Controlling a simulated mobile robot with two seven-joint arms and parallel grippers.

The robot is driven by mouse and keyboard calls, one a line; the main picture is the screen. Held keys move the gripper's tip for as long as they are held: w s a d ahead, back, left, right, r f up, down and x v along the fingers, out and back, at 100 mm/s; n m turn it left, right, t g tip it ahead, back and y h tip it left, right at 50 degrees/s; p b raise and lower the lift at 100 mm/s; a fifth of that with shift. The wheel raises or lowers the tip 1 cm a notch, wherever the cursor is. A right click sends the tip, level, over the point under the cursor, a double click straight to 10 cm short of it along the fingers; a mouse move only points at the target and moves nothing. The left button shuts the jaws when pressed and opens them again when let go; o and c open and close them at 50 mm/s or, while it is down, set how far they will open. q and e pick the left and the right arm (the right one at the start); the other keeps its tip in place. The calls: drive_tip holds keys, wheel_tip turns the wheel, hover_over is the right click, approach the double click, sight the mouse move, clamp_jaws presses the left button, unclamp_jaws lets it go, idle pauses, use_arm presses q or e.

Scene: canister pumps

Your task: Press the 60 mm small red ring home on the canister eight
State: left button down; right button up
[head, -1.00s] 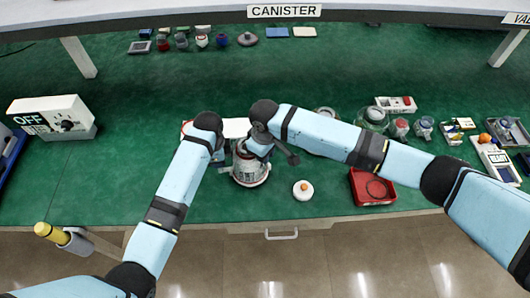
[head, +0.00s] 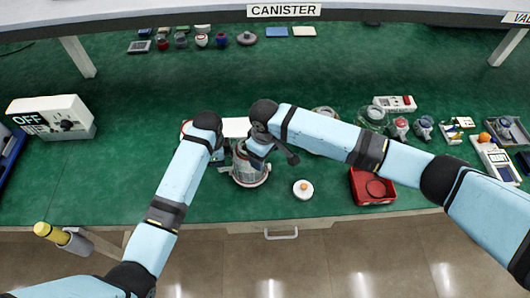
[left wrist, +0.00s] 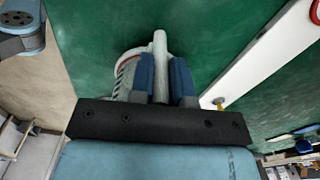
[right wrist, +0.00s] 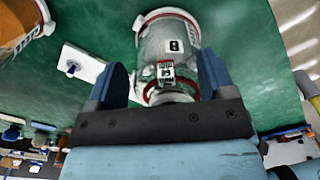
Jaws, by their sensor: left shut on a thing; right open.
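Canister eight (head: 250,175) stands near the bench's front edge, partly hidden by my arms. In the right wrist view the grey canister (right wrist: 168,50) shows its "8" label and a white rim with a red line. A red ring-like band (right wrist: 150,92) shows at its near end, between the fingers; I cannot tell how it is seated. My right gripper (right wrist: 162,78) is open around this end. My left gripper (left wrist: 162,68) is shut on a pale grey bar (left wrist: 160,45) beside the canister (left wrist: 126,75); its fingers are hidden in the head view.
A white round piece with an orange knob (head: 303,189) lies right of the canister. A red tray (head: 358,190) holds a dark ring. A switch box marked OFF (head: 50,117) stands at left. The green bench is clear between the box and my left arm.

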idle(0.4)
drive_tip(key=shift+s+d, duration=0.7)
drive_tip(key=shift+d, duration=0.25)
drive_tip(key=shift+s+d, duration=0.15)
drive_tip(key=shift+d, duration=0.05)
drive_tip(key=shift+s+d, duration=0.3)
drive_tip(key=shift+d, duration=0.1)
drive_tip(key=shift+r, duration=0.1)
wheel_tip(320, 180, up, 7)
drive_tip(key=shift+r, duration=0.15)
idle(1.1)
